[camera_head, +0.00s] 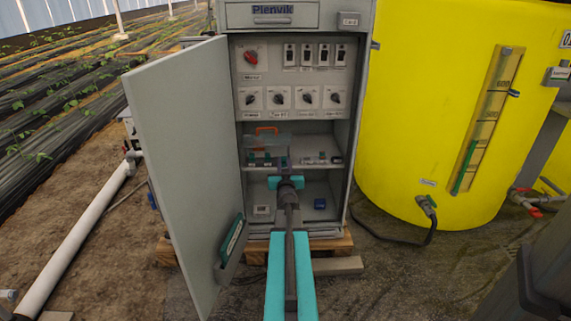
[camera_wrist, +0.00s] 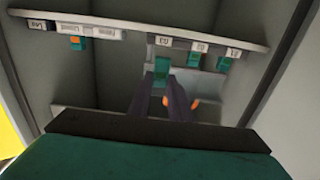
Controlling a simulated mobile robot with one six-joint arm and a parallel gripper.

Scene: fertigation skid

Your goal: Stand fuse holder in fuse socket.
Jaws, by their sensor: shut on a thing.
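My gripper (camera_head: 285,166) reaches into the open cabinet at the height of its middle shelf. In the wrist view its two dark fingers (camera_wrist: 165,90) are shut on a small green fuse holder (camera_wrist: 160,70), which shows at their tips. The held holder is close to the labelled strip on the shelf edge; whether it touches anything there cannot be told. Similar green parts (camera_wrist: 194,60) sit beside it along the strip, and they also show left of the gripper in the head view (camera_head: 260,160). Which opening is the fuse socket cannot be made out.
The cabinet door (camera_head: 185,170) stands open on the left. Switches and knobs (camera_head: 306,97) fill the panel above the shelf. A clear box with an orange handle (camera_head: 267,130) is behind left of the gripper. A blue part (camera_head: 320,203) and a pale part (camera_head: 262,210) sit on the cabinet floor.

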